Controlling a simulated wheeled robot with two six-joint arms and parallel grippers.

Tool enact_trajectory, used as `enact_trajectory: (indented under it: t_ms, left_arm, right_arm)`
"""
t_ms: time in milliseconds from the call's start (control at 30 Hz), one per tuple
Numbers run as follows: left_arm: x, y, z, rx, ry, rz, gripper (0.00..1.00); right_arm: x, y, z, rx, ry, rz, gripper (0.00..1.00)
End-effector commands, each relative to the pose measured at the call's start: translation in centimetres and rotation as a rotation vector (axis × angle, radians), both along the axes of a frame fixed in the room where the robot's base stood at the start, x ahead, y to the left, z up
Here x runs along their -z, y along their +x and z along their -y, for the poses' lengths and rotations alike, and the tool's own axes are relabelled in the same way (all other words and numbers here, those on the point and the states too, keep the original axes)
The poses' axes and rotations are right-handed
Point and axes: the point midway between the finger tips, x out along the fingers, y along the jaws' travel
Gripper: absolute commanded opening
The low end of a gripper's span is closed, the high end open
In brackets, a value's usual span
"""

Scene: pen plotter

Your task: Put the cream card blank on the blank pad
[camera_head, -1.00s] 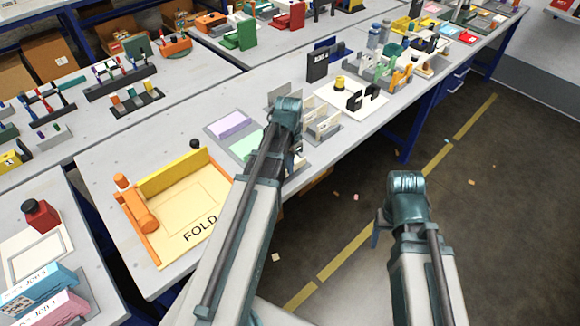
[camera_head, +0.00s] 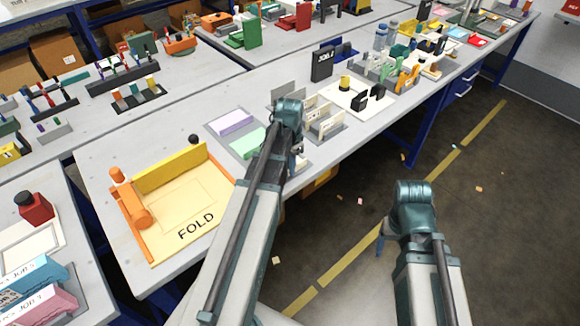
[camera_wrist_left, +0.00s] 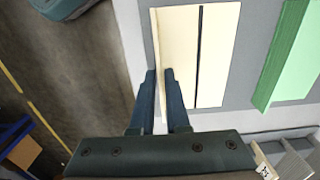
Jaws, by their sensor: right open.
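The cream card blank (camera_wrist_left: 217,60) shows in the left wrist view, with a black line along it and a raised strip on its left edge. My left gripper (camera_wrist_left: 160,73) has its two fingertips at either side of that strip, a small gap apart. I cannot tell whether they touch it. In the head view my left gripper (camera_head: 294,160) is over the card tray, and my arm hides the cream blank. My right gripper (camera_head: 381,240) is out over the floor, open and mostly hidden by its wrist. An outlined rectangle, likely the blank pad (camera_head: 180,202), lies bare on the FOLD board.
A lavender card (camera_head: 237,122) and a green card (camera_head: 247,143) lie beside the cream one. The FOLD board has a yellow wall (camera_head: 172,167) at the back and an orange roller (camera_head: 136,215) at left. Cream upright holders (camera_head: 328,122) stand right of my left gripper.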

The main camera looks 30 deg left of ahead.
Motion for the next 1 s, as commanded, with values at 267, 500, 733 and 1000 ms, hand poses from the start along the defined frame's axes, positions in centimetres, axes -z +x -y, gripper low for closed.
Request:
enact_trajectory:
  t_ms: [267, 500, 733, 1000]
  left_arm:
    - [0.0, 0.0, 0.0, 0.000, 0.000, 0.000, 0.35]
    - [-0.4, 0.0, 0.0, 0.000, 0.000, 0.000, 0.35]
    - [-2.2, 0.0, 0.0, 0.000, 0.000, 0.000, 0.35]
    - [-6.1, 0.0, 0.0, 0.000, 0.000, 0.000, 0.35]
  right_arm:
    - [0.0, 0.0, 0.0, 0.000, 0.000, 0.000, 0.73]
    - [-0.4, 0.0, 0.0, 0.000, 0.000, 0.000, 0.73]
    - [-2.2, 0.0, 0.0, 0.000, 0.000, 0.000, 0.73]
    - [-6.1, 0.0, 0.0, 0.000, 0.000, 0.000, 0.73]
